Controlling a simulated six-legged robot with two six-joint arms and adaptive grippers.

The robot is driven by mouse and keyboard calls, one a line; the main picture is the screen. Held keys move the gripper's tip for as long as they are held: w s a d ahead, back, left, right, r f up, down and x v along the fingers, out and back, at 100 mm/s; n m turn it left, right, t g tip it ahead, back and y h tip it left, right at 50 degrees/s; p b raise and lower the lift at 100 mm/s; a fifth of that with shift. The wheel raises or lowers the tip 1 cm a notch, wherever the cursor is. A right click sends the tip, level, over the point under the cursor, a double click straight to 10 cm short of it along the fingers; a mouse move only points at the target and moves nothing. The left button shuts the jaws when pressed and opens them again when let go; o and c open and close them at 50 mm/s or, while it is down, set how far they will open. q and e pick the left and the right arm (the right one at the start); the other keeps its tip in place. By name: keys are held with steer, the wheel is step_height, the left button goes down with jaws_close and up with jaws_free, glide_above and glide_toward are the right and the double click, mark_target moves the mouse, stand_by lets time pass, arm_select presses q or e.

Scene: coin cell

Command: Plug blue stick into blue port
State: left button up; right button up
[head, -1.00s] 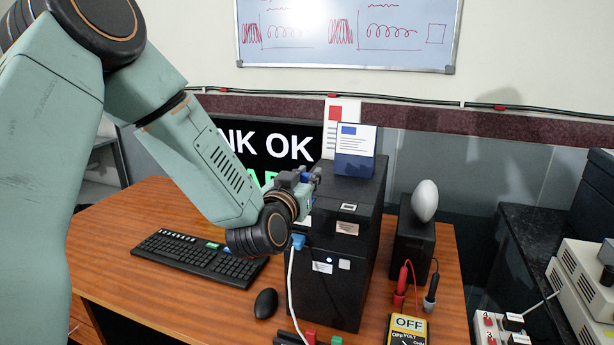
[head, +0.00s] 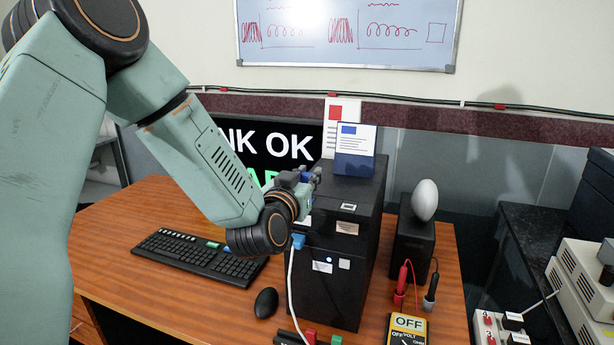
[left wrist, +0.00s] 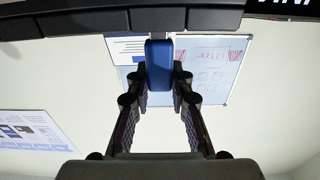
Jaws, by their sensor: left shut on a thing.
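My left gripper (head: 308,182) is beside the upper front of the black computer tower (head: 328,270). In the left wrist view the left gripper (left wrist: 160,85) is shut on the blue stick (left wrist: 159,66), with a finger on each side of it. The stick's pale metal end points up the picture, toward a dark edge (left wrist: 160,18). I cannot tell whether that end touches anything. In the head view the stick is mostly hidden among the fingers. I cannot make out the blue port. My right gripper is in neither view.
A blue plug (head: 298,241) with a white cable is on the tower's front. A blue card holder (head: 354,165) stands on top. A keyboard (head: 200,256), a mouse (head: 266,302) and a yellow multimeter (head: 407,328) lie on the wooden desk (head: 120,225). A screen (head: 265,145) is behind.

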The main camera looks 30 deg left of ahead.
arm_select(q)
steer(key=shift+f+b, duration=0.35)
steer(key=shift+f, duration=0.15)
steer(key=o, duration=0.9)
steer(key=shift+c, duration=0.2)
steer(key=shift+s, duration=0.1)
steer(key=v, duration=0.7)
steer(key=shift+s, duration=0.15)
